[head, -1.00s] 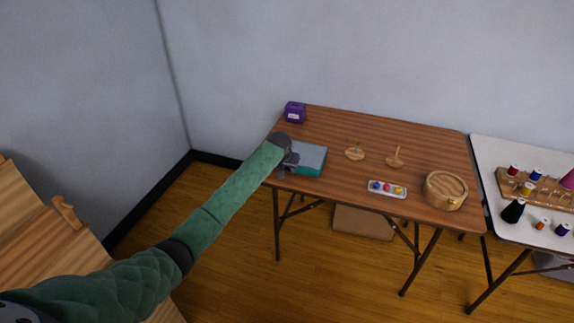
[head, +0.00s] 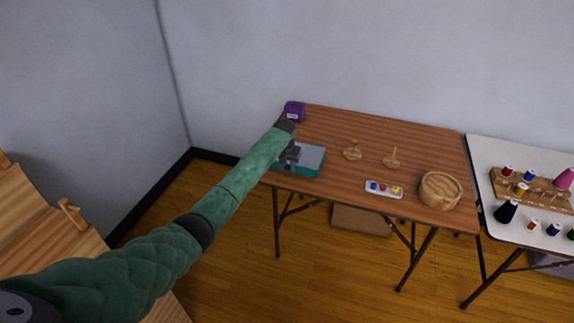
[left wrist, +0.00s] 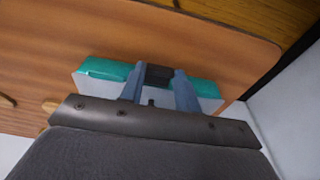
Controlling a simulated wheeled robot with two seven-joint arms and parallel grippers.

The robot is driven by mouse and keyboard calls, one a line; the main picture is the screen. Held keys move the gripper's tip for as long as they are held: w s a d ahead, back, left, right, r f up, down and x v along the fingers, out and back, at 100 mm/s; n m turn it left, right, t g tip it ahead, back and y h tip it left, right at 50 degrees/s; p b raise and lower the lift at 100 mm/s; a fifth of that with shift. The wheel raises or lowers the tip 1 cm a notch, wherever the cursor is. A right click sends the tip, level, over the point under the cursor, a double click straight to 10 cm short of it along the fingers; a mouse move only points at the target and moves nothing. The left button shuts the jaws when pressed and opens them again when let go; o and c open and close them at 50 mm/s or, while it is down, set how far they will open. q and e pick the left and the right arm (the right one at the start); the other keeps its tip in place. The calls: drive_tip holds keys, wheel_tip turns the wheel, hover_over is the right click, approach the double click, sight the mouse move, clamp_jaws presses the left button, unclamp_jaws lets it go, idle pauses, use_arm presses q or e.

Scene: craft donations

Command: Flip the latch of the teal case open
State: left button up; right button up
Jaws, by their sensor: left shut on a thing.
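The teal case (head: 313,162), with a grey top and teal sides, lies at the left end of the brown table. In the left wrist view its teal side (left wrist: 105,67) shows on both sides of a dark latch (left wrist: 157,80). My left gripper (head: 291,156) is at the case's left part, with its wrist above it. In the left wrist view its two fingers (left wrist: 159,71) are on either side of the latch and shut on it. The arm and gripper hide part of the case in the head view. My right gripper is not in view.
The brown table (head: 400,141) also holds a purple box (head: 294,111) behind the case, two small wooden stands, a tray of coloured pieces (head: 384,189) and a round wooden box (head: 440,190). A white table (head: 485,150) with thread spools stands at the right.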

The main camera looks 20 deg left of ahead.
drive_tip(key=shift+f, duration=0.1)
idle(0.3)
use_arm(q)
drive_tip(key=o, duration=1)
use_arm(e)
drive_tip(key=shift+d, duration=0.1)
use_arm(q)
drive_tip(key=shift+r, duration=0.25)
wheel_tip(320, 180, up, 7)
drive_tip(key=s+b, duration=0.1)
drive_tip(key=b, duration=0.1)
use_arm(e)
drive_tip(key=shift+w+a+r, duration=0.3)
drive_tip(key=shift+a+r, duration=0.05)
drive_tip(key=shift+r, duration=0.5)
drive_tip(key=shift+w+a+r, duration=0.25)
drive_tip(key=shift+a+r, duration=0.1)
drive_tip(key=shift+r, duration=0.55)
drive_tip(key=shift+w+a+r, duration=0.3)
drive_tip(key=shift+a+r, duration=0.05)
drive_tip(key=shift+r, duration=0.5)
use_arm(q)
drive_tip(key=shift+s, duration=0.15)
